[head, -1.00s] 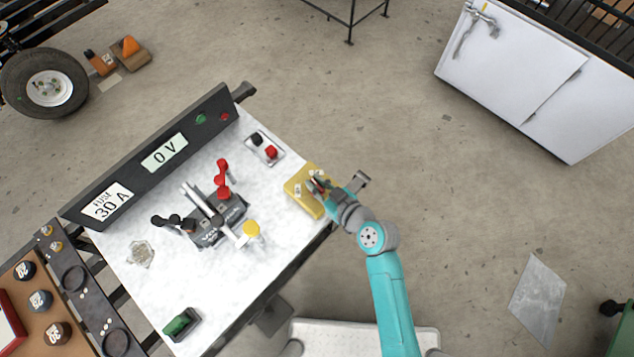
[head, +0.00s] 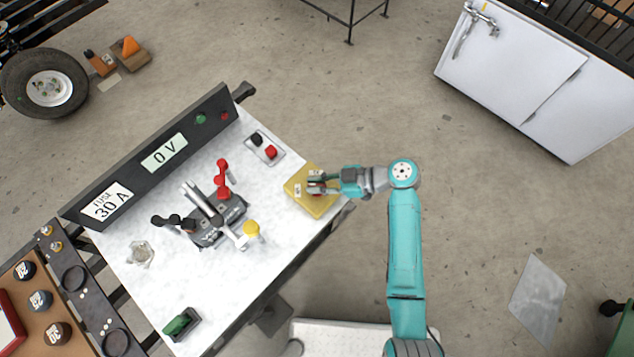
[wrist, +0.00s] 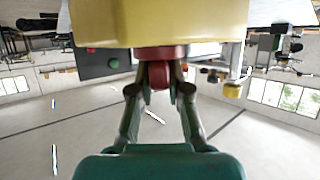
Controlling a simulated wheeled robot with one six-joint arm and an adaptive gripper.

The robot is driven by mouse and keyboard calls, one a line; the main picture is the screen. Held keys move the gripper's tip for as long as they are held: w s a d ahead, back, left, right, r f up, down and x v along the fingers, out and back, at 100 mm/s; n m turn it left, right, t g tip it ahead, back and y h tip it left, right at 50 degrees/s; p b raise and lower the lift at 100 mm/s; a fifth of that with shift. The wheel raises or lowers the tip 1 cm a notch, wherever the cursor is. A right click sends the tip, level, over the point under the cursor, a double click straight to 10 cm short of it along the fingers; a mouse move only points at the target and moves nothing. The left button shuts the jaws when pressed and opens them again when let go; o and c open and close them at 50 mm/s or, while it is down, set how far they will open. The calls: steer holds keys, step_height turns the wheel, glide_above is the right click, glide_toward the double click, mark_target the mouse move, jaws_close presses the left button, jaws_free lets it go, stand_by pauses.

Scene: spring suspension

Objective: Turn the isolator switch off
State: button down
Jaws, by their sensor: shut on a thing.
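The isolator switch is a yellow box (head: 325,205) on the right end of the white bench top in the head view. In the wrist view its yellow body (wrist: 160,22) fills the top middle, with a red knob (wrist: 159,76) projecting from it toward me. My gripper (head: 318,184) reaches in from the right over the box. In the wrist view its two fingers (wrist: 160,82) are closed on either side of the red knob. In the head view the fingers cover most of the knob, so its on or off marking cannot be read.
Left of the box stand a battery-clamp-like fixture (head: 208,222) with red, black and yellow ends, and a small plate (head: 266,148) with black and red posts. A dark panel (head: 152,158) behind reads 0 V and FUSE 30 A. Open floor lies to the right.

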steer(key=shift+f+n+g, duration=0.1)
steer(key=shift+n+g, duration=0.4)
steer(key=shift+g, duration=0.1)
steer(key=c, duration=1.1)
jaws_free()
steer(key=v, duration=1.2)
steer(key=shift+w, duration=0.2)
